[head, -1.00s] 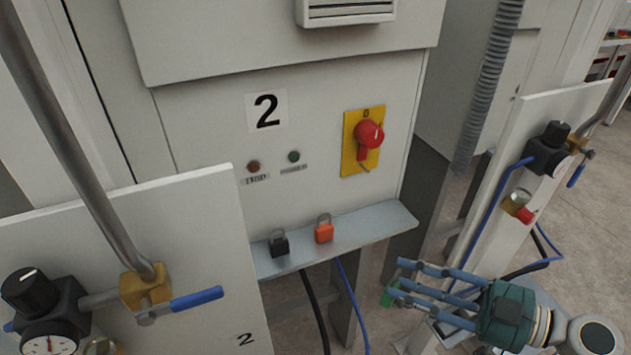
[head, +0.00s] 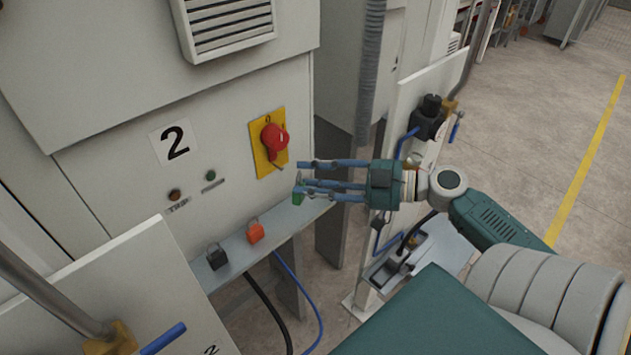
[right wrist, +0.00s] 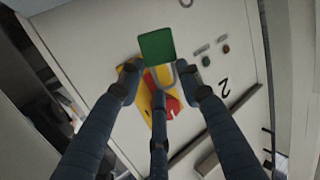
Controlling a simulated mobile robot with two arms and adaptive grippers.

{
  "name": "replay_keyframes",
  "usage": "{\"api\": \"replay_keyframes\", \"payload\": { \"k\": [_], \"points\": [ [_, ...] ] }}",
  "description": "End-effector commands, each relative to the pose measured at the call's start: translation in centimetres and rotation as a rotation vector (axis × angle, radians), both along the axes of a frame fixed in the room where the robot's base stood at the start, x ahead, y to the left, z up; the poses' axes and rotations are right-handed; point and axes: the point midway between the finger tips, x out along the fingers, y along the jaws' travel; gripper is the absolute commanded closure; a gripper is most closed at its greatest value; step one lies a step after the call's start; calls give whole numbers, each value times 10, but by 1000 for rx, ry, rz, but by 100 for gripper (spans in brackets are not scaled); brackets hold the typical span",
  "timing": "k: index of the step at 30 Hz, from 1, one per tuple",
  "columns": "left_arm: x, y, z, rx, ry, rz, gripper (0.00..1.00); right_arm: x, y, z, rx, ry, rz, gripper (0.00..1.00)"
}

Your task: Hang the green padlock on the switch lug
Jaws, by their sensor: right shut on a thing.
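My right gripper (head: 302,180) is shut on the green padlock (head: 298,194), holding it in the air in front of the cabinet, right of and below the switch. In the right wrist view the padlock's green body (right wrist: 157,46) sits between the fingertips, and its grey shackle shows below the body. The red rotary switch (head: 273,141) is on a yellow plate (head: 258,150). A thin lug (head: 278,166) sticks out below the handle. The switch also shows in the right wrist view (right wrist: 172,106), behind the padlock and fingers. Padlock and lug appear apart. My left gripper is not in view.
Another panel (head: 150,290) is at lower left.

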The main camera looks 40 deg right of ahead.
Motion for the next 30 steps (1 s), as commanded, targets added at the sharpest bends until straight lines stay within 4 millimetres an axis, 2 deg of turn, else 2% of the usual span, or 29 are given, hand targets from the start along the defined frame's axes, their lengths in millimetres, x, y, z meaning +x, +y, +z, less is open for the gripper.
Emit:
{"api": "replay_keyframes", "payload": {
  "k": [23, 30],
  "points": [
    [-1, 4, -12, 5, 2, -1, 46, 47, 4, -5, -2, 0, 0, 100],
    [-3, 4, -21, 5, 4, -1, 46, 61, 5, -10, 0, -1, 0, 100]
  ]
}}
